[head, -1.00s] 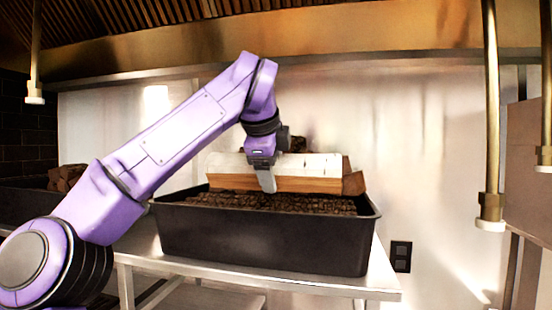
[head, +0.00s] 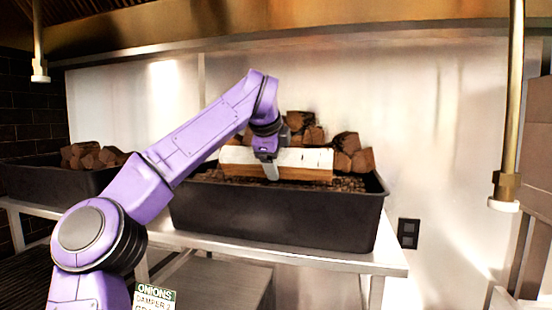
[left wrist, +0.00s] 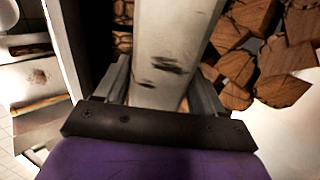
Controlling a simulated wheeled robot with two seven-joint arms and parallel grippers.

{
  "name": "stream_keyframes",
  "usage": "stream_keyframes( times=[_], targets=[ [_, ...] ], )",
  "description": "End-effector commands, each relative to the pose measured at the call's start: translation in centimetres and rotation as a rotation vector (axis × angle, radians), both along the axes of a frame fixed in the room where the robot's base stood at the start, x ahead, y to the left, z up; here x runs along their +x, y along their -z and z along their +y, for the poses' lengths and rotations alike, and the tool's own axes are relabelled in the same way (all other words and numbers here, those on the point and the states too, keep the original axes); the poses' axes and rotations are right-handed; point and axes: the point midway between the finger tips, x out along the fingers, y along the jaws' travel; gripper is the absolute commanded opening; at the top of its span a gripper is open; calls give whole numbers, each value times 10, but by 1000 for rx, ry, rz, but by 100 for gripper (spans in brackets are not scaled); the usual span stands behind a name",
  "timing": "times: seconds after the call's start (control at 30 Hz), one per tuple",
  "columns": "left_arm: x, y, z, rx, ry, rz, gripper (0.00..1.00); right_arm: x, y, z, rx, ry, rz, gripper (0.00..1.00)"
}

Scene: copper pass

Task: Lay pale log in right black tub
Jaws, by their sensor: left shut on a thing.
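The pale log (head: 300,160) has a white top with dark marks and a brown side. It lies level inside the right black tub (head: 280,221), low over the dark lumpy fill; I cannot tell whether it touches the fill. My left gripper (head: 268,170) is shut on the log near its middle. In the left wrist view the log (left wrist: 172,60) runs away between the two fingers (left wrist: 160,90). My right gripper is in neither view.
Brown wood chunks (head: 345,150) are heaped behind and to the right of the log in the same tub. Another black tub (head: 50,183) with chunks (head: 92,156) stands at the left. A gold pipe (head: 512,100) hangs at the right. A small sign (head: 155,296) shows below.

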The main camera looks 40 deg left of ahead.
Motion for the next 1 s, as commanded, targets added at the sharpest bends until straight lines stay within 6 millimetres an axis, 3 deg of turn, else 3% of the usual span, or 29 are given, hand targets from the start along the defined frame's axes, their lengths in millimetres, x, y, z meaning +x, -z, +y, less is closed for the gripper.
stream_keyframes(
  times=[0.2,0.23,0.3,0.33,0.67,1.0],
  targets=[
    [0,-1,0,1,1,-3,9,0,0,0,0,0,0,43],
    [0,-1,0,1,1,-3,72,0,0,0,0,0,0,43],
    [0,-1,0,1,1,-3,95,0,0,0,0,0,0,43],
    [0,-1,0,1,1,-3,99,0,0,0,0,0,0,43],
    [-3,-3,-1,-1,-2,-1,99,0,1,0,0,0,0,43],
    [-46,-61,-25,2,-2,-6,99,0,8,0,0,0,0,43]
  ],
)
